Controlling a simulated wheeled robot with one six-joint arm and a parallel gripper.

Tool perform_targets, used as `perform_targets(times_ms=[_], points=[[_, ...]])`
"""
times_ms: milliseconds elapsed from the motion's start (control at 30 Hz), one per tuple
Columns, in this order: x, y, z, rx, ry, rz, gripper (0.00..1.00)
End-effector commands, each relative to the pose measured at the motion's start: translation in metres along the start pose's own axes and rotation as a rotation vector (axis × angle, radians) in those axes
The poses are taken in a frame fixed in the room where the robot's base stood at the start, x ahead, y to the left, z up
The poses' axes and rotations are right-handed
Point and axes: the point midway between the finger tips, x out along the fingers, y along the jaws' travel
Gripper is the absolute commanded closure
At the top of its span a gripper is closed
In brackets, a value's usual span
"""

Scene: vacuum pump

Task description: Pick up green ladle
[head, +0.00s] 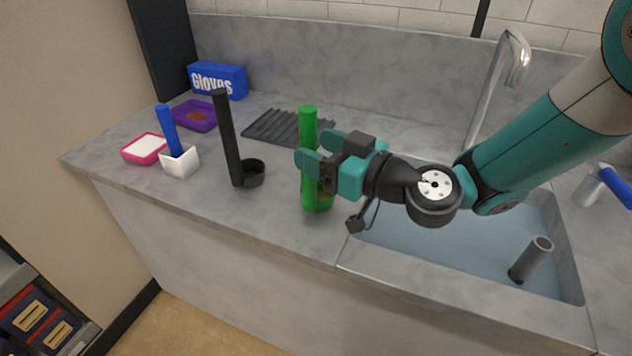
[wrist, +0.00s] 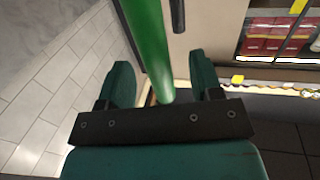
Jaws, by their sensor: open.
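The green ladle (head: 309,130) stands upright on the grey counter, its bowl at the bottom partly hidden behind my gripper. My gripper (head: 310,160) is at the ladle's handle, coming from the right, with its teal fingers apart. In the wrist view the green handle (wrist: 150,45) runs down between the two open fingers of my gripper (wrist: 160,85). I see a gap between the handle and each finger there.
A black ladle (head: 229,140) stands to the left. Further left are a white cup (head: 180,163) with a blue handle, a pink tray (head: 143,149), a purple tray (head: 194,116) and a gloves box (head: 217,80). A sink (head: 450,255) with a faucet (head: 497,75) is at right.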

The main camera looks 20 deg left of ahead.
Motion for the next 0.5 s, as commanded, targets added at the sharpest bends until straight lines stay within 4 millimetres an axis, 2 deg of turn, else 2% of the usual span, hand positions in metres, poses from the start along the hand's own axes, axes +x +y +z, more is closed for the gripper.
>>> perform_targets(times_ms=[67,233,500], points=[[0.013,0.001,-0.007,-0.002,0.001,-0.003,0.41],[0.037,0.003,-0.005,-0.001,0.0,-0.003,0.41],[0.044,0.003,-0.002,0.0,0.0,-0.001,0.41]])
